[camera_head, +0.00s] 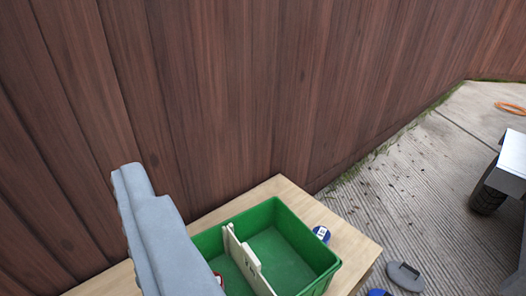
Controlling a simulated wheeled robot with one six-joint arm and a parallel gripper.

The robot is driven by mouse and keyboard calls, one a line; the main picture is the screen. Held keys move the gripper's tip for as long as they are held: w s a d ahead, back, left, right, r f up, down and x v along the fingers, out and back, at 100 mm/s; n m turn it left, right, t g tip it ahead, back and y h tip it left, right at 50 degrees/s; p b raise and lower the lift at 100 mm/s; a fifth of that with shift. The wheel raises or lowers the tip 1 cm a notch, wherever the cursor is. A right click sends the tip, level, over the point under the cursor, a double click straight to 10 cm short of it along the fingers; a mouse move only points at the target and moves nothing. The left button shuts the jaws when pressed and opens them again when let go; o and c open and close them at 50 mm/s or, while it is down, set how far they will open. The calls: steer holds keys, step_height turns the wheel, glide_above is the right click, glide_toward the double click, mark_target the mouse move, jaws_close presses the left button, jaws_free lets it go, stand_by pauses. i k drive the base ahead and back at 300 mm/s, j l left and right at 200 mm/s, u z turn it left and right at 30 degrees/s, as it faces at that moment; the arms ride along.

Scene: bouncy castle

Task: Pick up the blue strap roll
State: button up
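A small blue roll with a white label (321,233), which looks like the blue strap roll, stands on the wooden tabletop (352,238), against the right outer side of a green crate (318,274). Another blue thing (378,292) is cut off by the bottom edge, too little of it to name. A light grey part of my gripper or arm (160,235) rises at the lower left, left of the crate and well apart from the blue roll. Its fingertips cannot be made out, and nothing held shows.
A white divider (243,257) stands in the crate, with a red thing (218,279) left of it. A brown plank wall (220,90) rises close behind the table. A grey lidlike object (405,276) lies lower right. An orange ring (510,108) lies on the concrete.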

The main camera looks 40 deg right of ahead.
mark_target(323, 232)
steer(key=l+z, duration=0.1)
steer(key=z, duration=1.25)
steer(key=k+u, duration=0.25)
steer(key=k+j+u, duration=0.25)
steer(key=k+l+z, duration=0.15)
steer(key=z, duration=0.35)
steer(key=k+l, duration=0.05)
